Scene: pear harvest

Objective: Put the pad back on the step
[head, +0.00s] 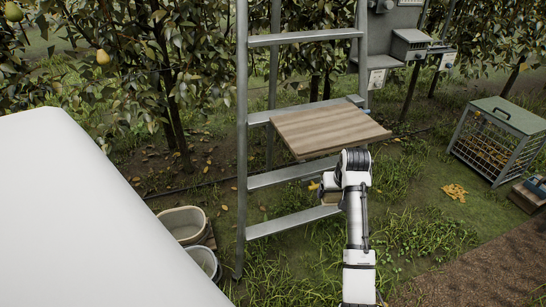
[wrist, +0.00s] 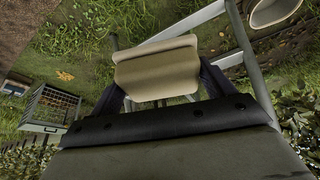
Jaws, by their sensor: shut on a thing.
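A beige pad (wrist: 156,68) with a folded-looking edge sits between the two dark fingers of my gripper (wrist: 160,88) in the wrist view. My gripper is shut on it. In the head view, a small part of the pad (head: 329,197) shows beside my white wrist, in front of the ladder's lower steps. The metal ladder (head: 242,130) stands upright, with several flat steps. One low step (head: 290,221) lies just below and left of the pad. A wooden board (head: 330,128) sits at the ladder above my gripper. I cannot tell whether the pad touches the ladder.
Two pale buckets (head: 184,222) stand left of the ladder. A wire crate with a green lid (head: 508,114) stands at the right. A grey box (head: 408,44) is mounted behind the ladder. A large white surface fills the left foreground. Grass right of my arm is mostly clear.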

